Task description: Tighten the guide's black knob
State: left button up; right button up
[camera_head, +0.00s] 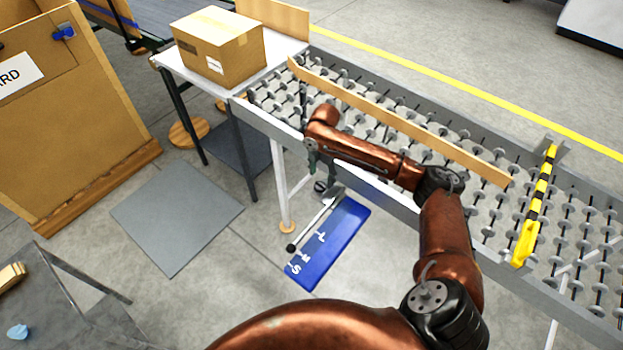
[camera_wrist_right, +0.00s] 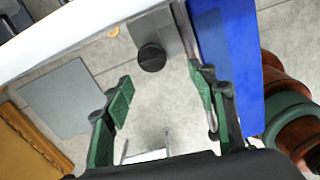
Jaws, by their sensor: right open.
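The black knob (camera_head: 320,186) sits below the side rail of the roller conveyor, near the top end of the blue panel. In the right wrist view the round black knob (camera_wrist_right: 151,57) is on a grey bracket (camera_wrist_right: 165,28). My right gripper (camera_head: 316,168) hangs just above the knob in the head view. In the wrist view its green-padded fingers (camera_wrist_right: 160,82) are spread, with nothing between them. The knob lies beyond the fingertips, nearly between their lines, and appears apart from them. A long wooden guide rail (camera_head: 400,120) runs along the conveyor. My left gripper is out of view.
The blue panel (camera_head: 335,245) with white letters hangs below the conveyor, beside a rod with a black ball end (camera_head: 291,248). A cardboard box (camera_head: 220,48) stands on a white table. A yellow-black bar (camera_head: 540,195) crosses the conveyor.

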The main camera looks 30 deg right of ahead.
aim_at(320, 184)
jog(key=shift+w+d+r, duration=0.35)
jog(key=shift+w+d, duration=0.05)
jog(key=shift+d, duration=0.05)
jog(key=shift+w+f, duration=0.15)
jog(key=f, duration=0.4)
jog(key=f+b, duration=0.1)
jog(key=f, duration=0.1)
jog(key=shift+w+a, duration=0.2)
jog(key=shift+a, duration=0.05)
jog(key=shift+f, duration=0.3)
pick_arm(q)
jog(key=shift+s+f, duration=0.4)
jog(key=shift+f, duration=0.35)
pick_arm(e)
jog(key=shift+f, duration=0.25)
jog(key=shift+s, duration=0.1)
jog(key=shift+c, duration=0.6)
jog(key=c, duration=1)
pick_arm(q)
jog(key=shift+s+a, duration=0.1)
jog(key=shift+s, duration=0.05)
pick_arm(e)
jog(key=shift+c, duration=0.2)
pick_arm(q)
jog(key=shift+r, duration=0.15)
